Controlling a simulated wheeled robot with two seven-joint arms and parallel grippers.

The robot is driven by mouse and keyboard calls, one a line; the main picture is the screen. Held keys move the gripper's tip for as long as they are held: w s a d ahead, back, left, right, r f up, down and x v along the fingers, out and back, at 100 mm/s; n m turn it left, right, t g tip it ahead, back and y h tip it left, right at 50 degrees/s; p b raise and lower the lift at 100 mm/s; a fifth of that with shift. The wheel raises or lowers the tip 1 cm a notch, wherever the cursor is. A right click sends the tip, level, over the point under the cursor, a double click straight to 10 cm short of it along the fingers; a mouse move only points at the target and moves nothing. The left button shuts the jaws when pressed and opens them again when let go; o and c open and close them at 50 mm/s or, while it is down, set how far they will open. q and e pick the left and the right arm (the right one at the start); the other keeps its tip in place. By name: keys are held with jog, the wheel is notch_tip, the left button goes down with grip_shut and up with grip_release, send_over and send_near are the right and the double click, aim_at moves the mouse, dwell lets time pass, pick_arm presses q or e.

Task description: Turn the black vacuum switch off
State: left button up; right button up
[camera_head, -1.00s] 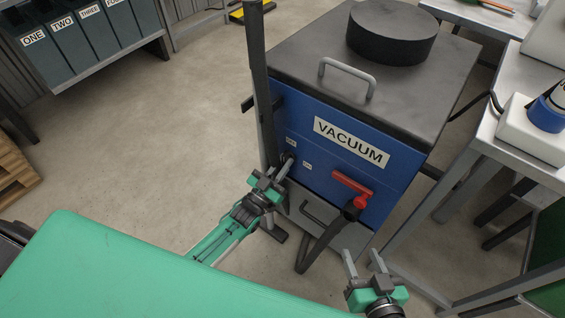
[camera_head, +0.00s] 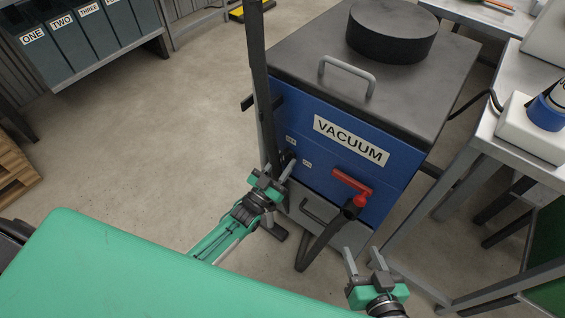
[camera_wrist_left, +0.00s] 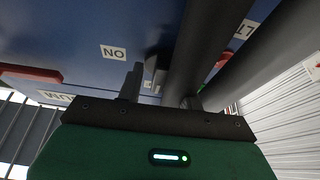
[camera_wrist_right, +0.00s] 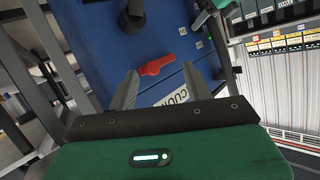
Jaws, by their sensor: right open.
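The blue VACUUM cabinet (camera_head: 315,155) stands upright with a grey top. A small black switch (camera_wrist_left: 157,62) sticks out of its blue front panel, by a white label (camera_wrist_left: 113,52) that reads ON upside down in the left wrist view. My left gripper (camera_head: 277,172) is at the panel's left side, close to the switch. Its fingers (camera_wrist_left: 160,88) look apart, with the switch between them in the picture; I cannot tell if they touch it. My right gripper (camera_head: 363,257) is open and empty in front of the cabinet, also in the right wrist view (camera_wrist_right: 158,90).
A red handle (camera_head: 352,183) and a black hose (camera_head: 325,240) are on the cabinet's front. A dark upright post (camera_head: 262,90) stands beside my left gripper. A grey table (camera_head: 510,150) is at the right. Open floor (camera_head: 170,130) lies at the left.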

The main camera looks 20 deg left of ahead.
pick_arm(q)
jog(key=v, duration=1.3)
jog(key=shift+s+f+p, duration=0.25)
jog(key=shift+s+p, duration=0.05)
pick_arm(e)
jog(key=shift+d+f+g+h, duration=0.3)
jog(key=shift+d+g, duration=0.1)
jog(key=shift+d, duration=0.15)
pick_arm(q)
jog(key=shift+a, duration=0.1)
pick_arm(e)
jog(key=shift+r, duration=0.15)
